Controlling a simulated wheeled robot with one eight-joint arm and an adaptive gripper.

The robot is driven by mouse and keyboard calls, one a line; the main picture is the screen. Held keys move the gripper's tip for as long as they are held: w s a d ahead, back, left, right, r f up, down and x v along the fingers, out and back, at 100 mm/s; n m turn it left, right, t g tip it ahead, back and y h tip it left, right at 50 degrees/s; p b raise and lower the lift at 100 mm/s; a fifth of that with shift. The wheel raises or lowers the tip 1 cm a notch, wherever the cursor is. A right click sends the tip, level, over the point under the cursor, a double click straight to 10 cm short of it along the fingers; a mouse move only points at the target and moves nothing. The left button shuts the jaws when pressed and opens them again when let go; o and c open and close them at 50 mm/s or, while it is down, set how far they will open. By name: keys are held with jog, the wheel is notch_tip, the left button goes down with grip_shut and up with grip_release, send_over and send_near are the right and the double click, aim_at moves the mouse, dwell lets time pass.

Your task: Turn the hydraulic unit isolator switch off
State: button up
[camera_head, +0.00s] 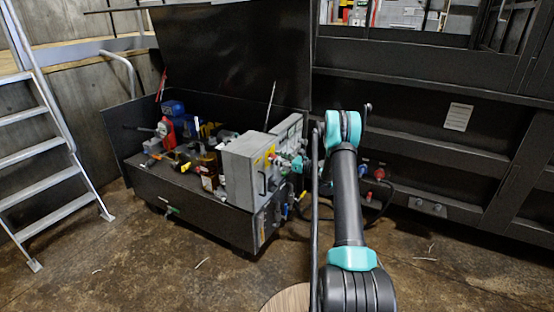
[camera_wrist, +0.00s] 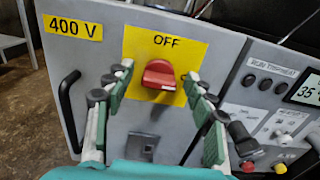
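The isolator switch is a red rotary knob (camera_wrist: 158,75) on a yellow plate (camera_wrist: 190,50) marked OFF, on the front of a grey cabinet (camera_wrist: 70,65). Its exact turn position is hard to tell. In the wrist view my gripper (camera_wrist: 158,82) is open, with one finger on each side of the knob. The fingers look apart from it, and nothing is held. In the head view the grey cabinet (camera_head: 243,172) stands on the hydraulic unit; the knob is too small to make out there.
A black handle (camera_wrist: 67,110) is left of the knob and a latch (camera_wrist: 143,145) is below it. A control panel with buttons (camera_wrist: 285,138) is at right. In the head view the unit's raised black lid (camera_head: 235,60) stands behind, and a ladder (camera_head: 45,140) is at left.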

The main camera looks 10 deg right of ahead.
jog(key=c, duration=1.1)
jog(key=shift+o, duration=0.2)
jog(key=n, duration=0.4)
jog(key=shift+s, duration=0.1)
jog(key=shift+s+a+f+n, duration=0.1)
jog(key=shift+f+n, duration=0.05)
jog(key=shift+n, duration=3.35)
jog(key=shift+s+f+n, duration=0.1)
jog(key=shift+f+n, duration=0.05)
jog(key=shift+n, duration=3.35)
jog(key=o, duration=1.2)
jog(key=shift+c, duration=0.2)
